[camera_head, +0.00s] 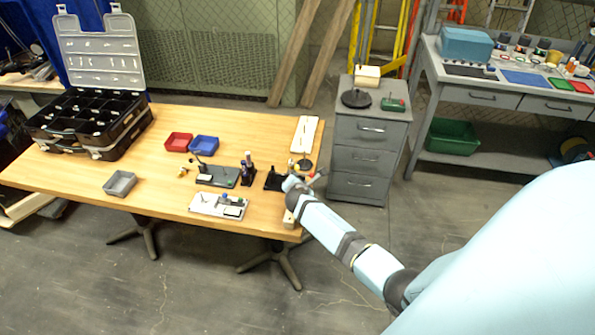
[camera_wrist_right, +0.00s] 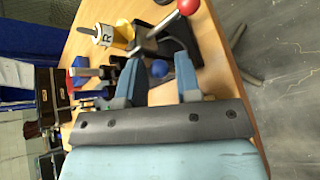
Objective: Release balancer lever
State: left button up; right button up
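The balancer (camera_head: 274,179) is a small black device near the right end of the wooden table. In the right wrist view its black body (camera_wrist_right: 180,45) stands just beyond my fingers. A lever with a red ball knob (camera_wrist_right: 187,7) rises from it to the upper right. A blue ball (camera_wrist_right: 159,68) shows between my fingertips, apparently beyond them; contact cannot be told. My right gripper (camera_wrist_right: 160,68) is open, with its two blue-grey fingers apart. In the head view the right gripper (camera_head: 291,184) is beside the balancer and partly hides it. My left gripper is out of view.
A yellow cylinder marked R (camera_wrist_right: 108,37) stands close left of the balancer. Small fixtures (camera_head: 217,176) and red (camera_head: 178,142) and blue bins (camera_head: 203,144) share the table (camera_head: 150,193). A grey drawer cabinet (camera_head: 368,150) stands right of it. The table's front left is mostly clear.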

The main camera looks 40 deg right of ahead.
jog(key=v, duration=1.4)
jog(key=shift+f, duration=0.15)
jog(key=s+a+f+m+t+y, duration=0.1)
jog(key=s+a+f+m+y, duration=0.1)
jog(key=s+a+m+y, duration=0.8)
jog(key=s+a+m, duration=0.7)
jog(key=s+a, duration=0.2)
jog(key=s, duration=0.4)
jog(key=shift+a+f+t+y, duration=0.15)
jog(key=shift+a+t+y, duration=0.15)
jog(key=shift+a+y, duration=0.1)
